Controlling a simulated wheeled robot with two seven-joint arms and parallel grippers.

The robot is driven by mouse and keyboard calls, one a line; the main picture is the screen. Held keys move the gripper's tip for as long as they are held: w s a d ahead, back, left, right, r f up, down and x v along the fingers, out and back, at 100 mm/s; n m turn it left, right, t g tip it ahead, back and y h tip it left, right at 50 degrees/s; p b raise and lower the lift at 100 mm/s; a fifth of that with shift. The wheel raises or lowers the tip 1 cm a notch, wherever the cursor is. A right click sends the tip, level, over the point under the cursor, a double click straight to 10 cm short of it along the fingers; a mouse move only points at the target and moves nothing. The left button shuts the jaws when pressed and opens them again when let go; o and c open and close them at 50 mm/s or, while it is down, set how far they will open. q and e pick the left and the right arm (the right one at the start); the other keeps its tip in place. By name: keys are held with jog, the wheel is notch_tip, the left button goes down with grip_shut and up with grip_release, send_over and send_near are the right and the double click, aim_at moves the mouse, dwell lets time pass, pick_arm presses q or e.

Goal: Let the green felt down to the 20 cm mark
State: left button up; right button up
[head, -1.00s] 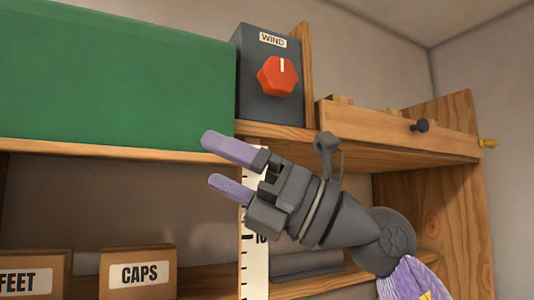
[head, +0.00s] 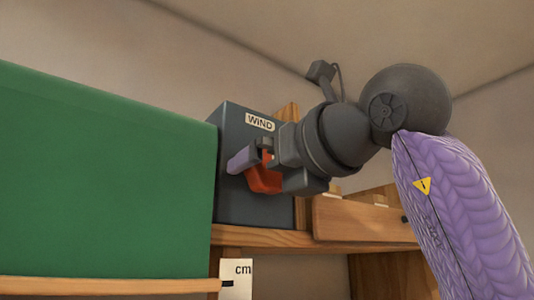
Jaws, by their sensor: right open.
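The green felt (head: 105,175) fills the left of the head view, with a wooden bar (head: 110,285) along its lower edge. To its right stands the dark box (head: 235,205) labelled WIND, with a red knob (head: 264,181) on its face. My right gripper (head: 258,166) is at the knob, its purple fingers open around it; its hand hides part of the knob, and I cannot tell whether the fingers touch it. The white scale (head: 234,280) marked cm shows only its top, below the shelf. My left gripper is out of view.
A wooden shelf (head: 260,237) carries the box. A wooden drawer-like front (head: 355,220) is to the right of the box, below my right arm. The wall and ceiling above are bare.

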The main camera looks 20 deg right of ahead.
jog(key=shift+w, duration=0.1)
jog(key=c, duration=1)
jog(key=shift+o, duration=0.2)
